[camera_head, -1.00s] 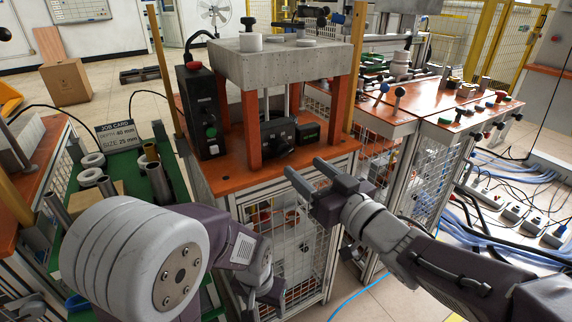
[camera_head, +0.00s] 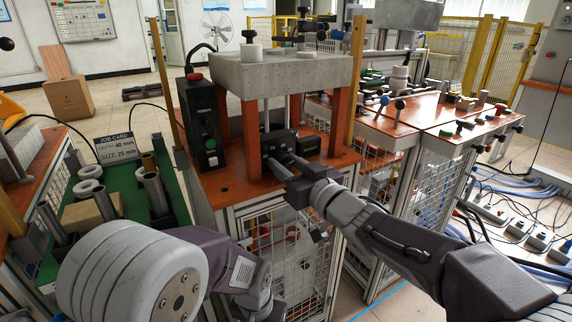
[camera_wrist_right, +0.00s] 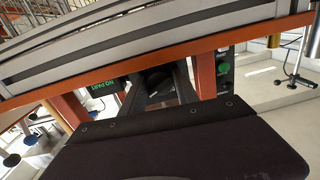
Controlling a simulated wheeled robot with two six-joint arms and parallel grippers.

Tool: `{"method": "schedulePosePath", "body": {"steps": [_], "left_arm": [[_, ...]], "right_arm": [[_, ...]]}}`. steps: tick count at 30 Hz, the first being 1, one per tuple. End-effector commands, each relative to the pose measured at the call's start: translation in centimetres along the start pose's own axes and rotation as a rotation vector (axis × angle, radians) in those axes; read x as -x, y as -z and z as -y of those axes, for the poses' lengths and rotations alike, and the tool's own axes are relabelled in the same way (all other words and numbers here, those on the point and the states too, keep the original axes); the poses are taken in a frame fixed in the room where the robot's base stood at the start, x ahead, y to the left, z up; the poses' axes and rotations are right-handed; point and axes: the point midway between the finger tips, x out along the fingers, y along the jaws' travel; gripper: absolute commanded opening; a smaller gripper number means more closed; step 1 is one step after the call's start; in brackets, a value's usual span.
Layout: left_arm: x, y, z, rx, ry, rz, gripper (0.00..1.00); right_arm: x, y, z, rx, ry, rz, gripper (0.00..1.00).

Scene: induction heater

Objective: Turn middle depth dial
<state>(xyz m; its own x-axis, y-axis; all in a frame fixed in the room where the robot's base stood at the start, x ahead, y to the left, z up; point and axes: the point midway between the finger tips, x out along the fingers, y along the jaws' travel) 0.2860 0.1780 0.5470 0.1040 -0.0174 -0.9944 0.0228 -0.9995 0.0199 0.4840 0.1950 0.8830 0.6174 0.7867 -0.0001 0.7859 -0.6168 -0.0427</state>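The black dial unit (camera_head: 279,138) sits on the orange bench top under the concrete-topped press. My right gripper (camera_head: 279,161) is in front of it, its two fingers apart and pointing at its front. In the right wrist view, which looks upside down, a dark round dial (camera_wrist_right: 155,79) shows between the fingers; I cannot tell whether they touch it. Which dial this is cannot be told, as the gripper hides part of the unit's front. A small display (camera_wrist_right: 103,87) beside it reads "NO PART" in green. My left gripper (camera_head: 268,308) is low near the bench's front, its fingers unclear.
Orange press legs (camera_head: 252,138) stand either side of the dial unit. A black control box (camera_head: 201,120) with red and green buttons is on the left. The job card (camera_head: 114,146) reads depth 40 mm, size 25 mm. A green tray table (camera_head: 130,190) holds metal tubes and rings.

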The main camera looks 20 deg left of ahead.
Motion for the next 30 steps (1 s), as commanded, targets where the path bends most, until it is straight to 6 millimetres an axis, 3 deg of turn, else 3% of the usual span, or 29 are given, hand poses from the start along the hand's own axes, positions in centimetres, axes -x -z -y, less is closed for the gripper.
{"method": "schedulePosePath", "body": {"steps": [11, 30], "left_arm": [[-0.03, 0.00, 0.00, 0.000, 0.000, 0.000, 0.61], [-0.75, -0.08, 0.02, 0.000, 0.000, 0.000, 0.61]], "right_arm": [[0.02, 0.01, -0.09, 0.068, -0.002, 0.003, 0.00], [0.03, 0.08, -0.11, 0.504, -0.003, 0.020, 0.00]]}}
